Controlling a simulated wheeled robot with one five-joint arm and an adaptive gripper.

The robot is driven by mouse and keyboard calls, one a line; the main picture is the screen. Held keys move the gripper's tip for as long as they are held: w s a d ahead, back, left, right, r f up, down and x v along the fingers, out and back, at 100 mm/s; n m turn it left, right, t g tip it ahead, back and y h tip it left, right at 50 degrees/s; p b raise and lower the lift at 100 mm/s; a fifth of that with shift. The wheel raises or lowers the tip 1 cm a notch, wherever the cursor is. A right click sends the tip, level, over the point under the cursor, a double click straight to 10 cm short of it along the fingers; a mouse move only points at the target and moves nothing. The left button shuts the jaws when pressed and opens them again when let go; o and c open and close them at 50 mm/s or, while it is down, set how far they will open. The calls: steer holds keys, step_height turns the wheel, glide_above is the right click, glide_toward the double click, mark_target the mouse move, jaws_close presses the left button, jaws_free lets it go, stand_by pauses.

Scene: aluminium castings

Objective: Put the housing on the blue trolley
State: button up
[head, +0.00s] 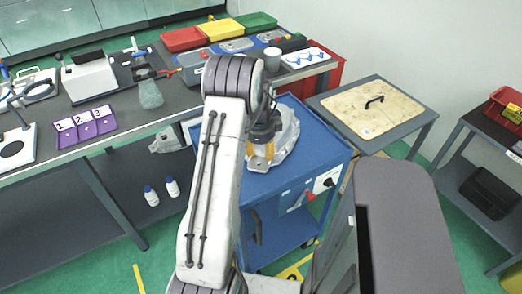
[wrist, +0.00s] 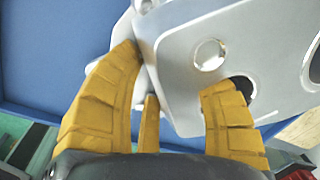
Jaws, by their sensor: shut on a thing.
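The housing (head: 288,137) is a silver-grey casting with round holes. It is over the top of the blue trolley (head: 318,160), partly hidden behind my arm. I cannot tell whether it rests on the top or hangs just above it. My gripper (head: 260,160) is shut on the housing's edge. In the wrist view, the yellow fingers of my gripper (wrist: 168,90) grip a wall of the housing (wrist: 190,50), one on each side. The blue trolley top (wrist: 50,50) lies behind it.
A workbench (head: 120,105) with coloured bins and tools stands at the left and back. Another grey casting (head: 165,141) and two white bottles (head: 161,190) are below its top. A table with a wooden panel (head: 372,108) stands right of the trolley. A shelf with a red bin (head: 503,108) is far right.

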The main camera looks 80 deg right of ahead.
steer(key=shift+d, duration=0.2)
steer(key=o, duration=0.9)
steer(key=shift+c, duration=0.2)
steer(key=o, duration=0.5)
steer(key=shift+a+f, duration=0.1)
steer(key=shift+a, duration=0.05)
steer(key=shift+c, duration=0.2)
steer(key=shift+a+f, duration=0.2)
steer(key=shift+r, duration=0.55)
step_height(320, 180, up, 11)
steer(key=a, duration=0.1)
steer(key=shift+a, duration=0.15)
steer(key=shift+r, duration=0.1)
